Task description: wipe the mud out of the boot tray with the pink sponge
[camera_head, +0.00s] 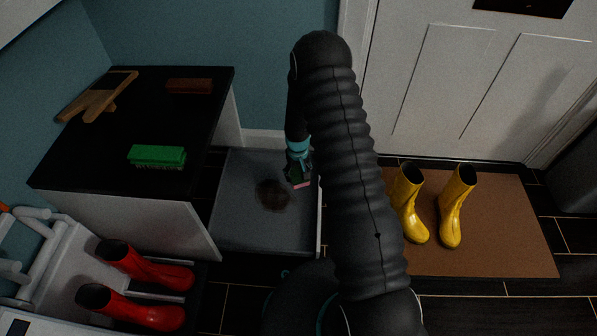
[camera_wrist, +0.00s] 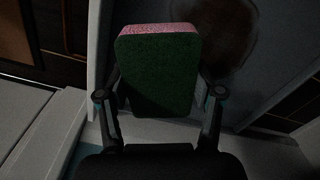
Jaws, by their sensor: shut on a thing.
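The grey boot tray (camera_head: 240,225) lies on the dark floor between the black-topped bench and my arm. A brown mud patch (camera_head: 272,194) is on its bottom, and it also shows at the top of the wrist view (camera_wrist: 226,32). My gripper (camera_head: 300,172) is over the right part of the tray, to the right of the mud. It is shut on the pink sponge (camera_head: 302,184), which shows a dark green face in the wrist view (camera_wrist: 158,72) with a pink edge. I cannot tell whether the sponge touches the tray.
Yellow boots (camera_head: 452,208) stand on a brown mat (camera_head: 500,240) at right. A black-topped bench (camera_head: 120,115) holds a green brush (camera_head: 157,156), a brown block (camera_head: 189,86) and a wooden boot jack (camera_head: 98,97). Red boots (camera_head: 145,268) are at lower left. A white door (camera_head: 450,80) stands behind.

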